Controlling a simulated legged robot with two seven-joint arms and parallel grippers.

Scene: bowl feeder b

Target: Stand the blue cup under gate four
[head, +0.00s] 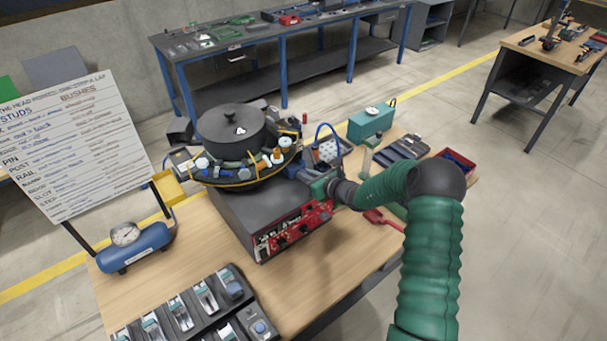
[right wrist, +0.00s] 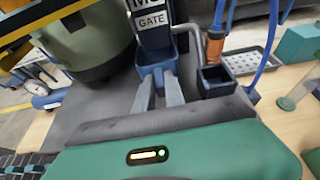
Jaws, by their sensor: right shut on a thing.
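My right gripper (right wrist: 158,88) is shut on a small square blue cup (right wrist: 152,74) in the right wrist view. The cup looks upright, its open top just below a dark part labelled GATE (right wrist: 152,20); the gate's number is not legible. I cannot tell whether the cup touches the surface below. In the head view my right gripper (head: 322,187) is at the right side of the bowl feeder (head: 232,130), and the cup cannot be made out there. My left gripper is not in view.
A dark square cup (right wrist: 216,82) stands just right of the held cup, below an orange part (right wrist: 215,50) and blue hoses. A teal box (head: 371,122) stands behind. A blue air tank (head: 134,248) and a parts tray (head: 195,310) are at the front left.

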